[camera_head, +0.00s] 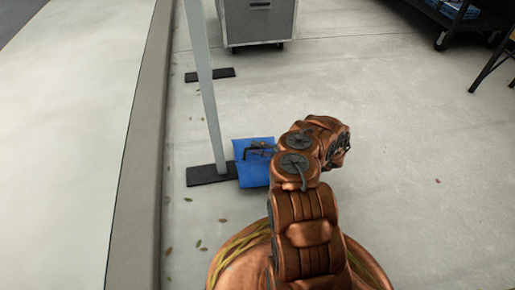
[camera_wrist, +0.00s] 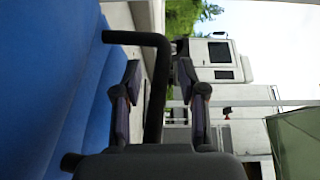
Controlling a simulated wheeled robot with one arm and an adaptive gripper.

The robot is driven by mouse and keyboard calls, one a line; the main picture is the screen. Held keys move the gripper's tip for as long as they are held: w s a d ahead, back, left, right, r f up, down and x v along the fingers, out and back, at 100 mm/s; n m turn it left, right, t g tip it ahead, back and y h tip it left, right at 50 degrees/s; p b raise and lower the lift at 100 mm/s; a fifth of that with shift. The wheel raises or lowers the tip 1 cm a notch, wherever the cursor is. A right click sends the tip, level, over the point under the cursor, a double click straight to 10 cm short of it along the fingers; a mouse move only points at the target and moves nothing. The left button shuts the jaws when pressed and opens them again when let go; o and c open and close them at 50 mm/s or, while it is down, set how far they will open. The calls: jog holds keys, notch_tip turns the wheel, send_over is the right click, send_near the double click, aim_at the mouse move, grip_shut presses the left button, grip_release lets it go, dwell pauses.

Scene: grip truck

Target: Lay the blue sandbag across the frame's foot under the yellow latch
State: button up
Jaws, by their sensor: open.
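The blue sandbag (camera_head: 257,175) lies on the floor below my arm in the head view; its blue side (camera_wrist: 45,80) fills the left of the wrist view. Its black handle (camera_wrist: 152,100) stands out from the bag and passes between my fingers. The frame's dark flat foot (camera_head: 205,175) lies just left of the bag, under a grey upright post (camera_head: 204,80). The bag's left edge meets or overlaps the foot's right end. The yellow latch is not visible.
A second dark foot (camera_head: 210,75) lies farther back. A grey wheeled case (camera_head: 258,22) stands at the back, and a dark cart (camera_head: 460,15) at back right. A kerb (camera_head: 145,160) runs along the left. The floor to the right is clear.

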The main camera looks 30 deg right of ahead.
jog(key=shift+r, duration=0.15)
jog(key=shift+r, duration=0.35)
jog(key=shift+s+d+r, duration=0.2)
jog(key=p+v, duration=0.3)
jog(key=v, duration=0.8)
jog(key=shift+s+d+p, duration=0.2)
jog(key=shift+p, duration=0.2)
